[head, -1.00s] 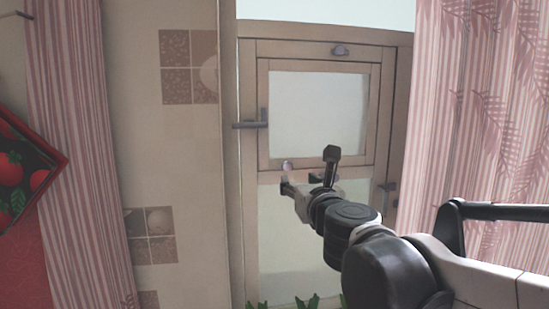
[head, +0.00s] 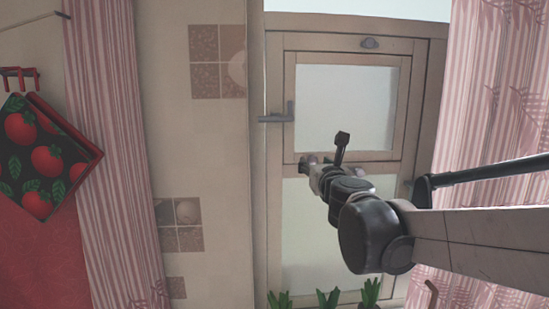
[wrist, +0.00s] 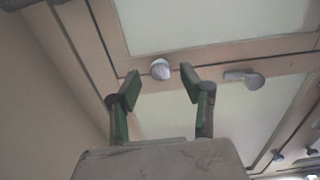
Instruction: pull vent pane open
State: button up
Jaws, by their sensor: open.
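The vent pane (head: 345,108) is a small framed pane in the upper part of the wooden window, and it looks flush with the frame. A pale round knob (wrist: 160,69) sits on its lower rail; in the head view it is small and close to the fingers. My gripper (head: 323,152) is open at the lower left of the vent pane. In the wrist view the fingertips (wrist: 160,74) stand on either side of the knob in the picture, with nothing gripped. I cannot tell whether they touch it. My arm hides part of the lower rail.
Another grey handle (wrist: 243,79) is right of the knob. A pink curtain (head: 490,110) hangs on the right. Green plants (head: 328,299) stand below.

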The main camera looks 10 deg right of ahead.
aim_at(313, 160)
jog(key=shift+w+p, duration=0.3)
jog(key=shift+w, duration=1.65)
grip_shut()
